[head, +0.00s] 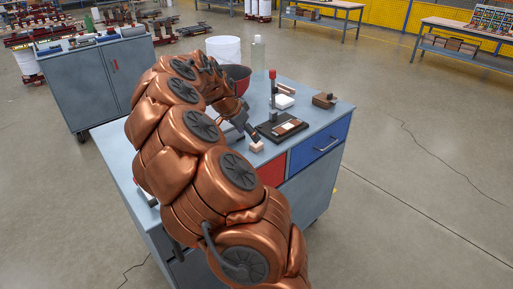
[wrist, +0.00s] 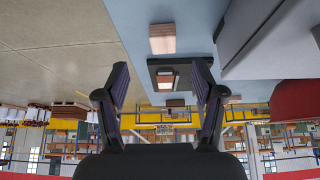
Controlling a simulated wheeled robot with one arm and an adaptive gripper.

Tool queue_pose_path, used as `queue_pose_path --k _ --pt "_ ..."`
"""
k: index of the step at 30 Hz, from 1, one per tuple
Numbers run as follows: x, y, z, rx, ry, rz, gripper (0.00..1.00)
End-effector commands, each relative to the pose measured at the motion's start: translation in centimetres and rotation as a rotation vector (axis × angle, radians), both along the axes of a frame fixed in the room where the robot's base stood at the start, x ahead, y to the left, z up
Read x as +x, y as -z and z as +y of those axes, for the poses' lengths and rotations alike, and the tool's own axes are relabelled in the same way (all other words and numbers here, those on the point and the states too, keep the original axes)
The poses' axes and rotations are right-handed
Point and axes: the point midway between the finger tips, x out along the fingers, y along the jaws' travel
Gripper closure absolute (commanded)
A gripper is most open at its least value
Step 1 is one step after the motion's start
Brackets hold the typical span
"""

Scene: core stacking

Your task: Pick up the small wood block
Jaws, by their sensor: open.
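A small light wood block (head: 257,147) lies on the worktop of a grey-blue cabinet, close to its front edge. In the wrist view the small wood block (wrist: 162,39) lies beyond the fingertips, near the top centre, apart from both fingers. My gripper (head: 249,132) is just behind the block in the head view, pointing down at a slant. In the wrist view my gripper (wrist: 160,78) is open, its two dark fingers wide apart with nothing held between them. My copper arm hides much of the worktop's left part.
A dark tray (head: 298,138) with wood pieces lies right of the block. Also on the worktop (head: 333,113) are a red-topped bottle (head: 272,88), a brown wooden object (head: 324,100), a red bowl (head: 239,77), a white cylinder (head: 223,49) and a clear bottle (head: 258,53).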

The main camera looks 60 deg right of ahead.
Motion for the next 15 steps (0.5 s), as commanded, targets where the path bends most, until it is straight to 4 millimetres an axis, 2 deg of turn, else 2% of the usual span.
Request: queue_pose_path --k 11,15 --pt "-0.3 2.3 -1.5 -0.002 -0.001 0.001 0.32" --pt "-0.4 3.7 -2.4 0.003 0.001 0.002 0.32"
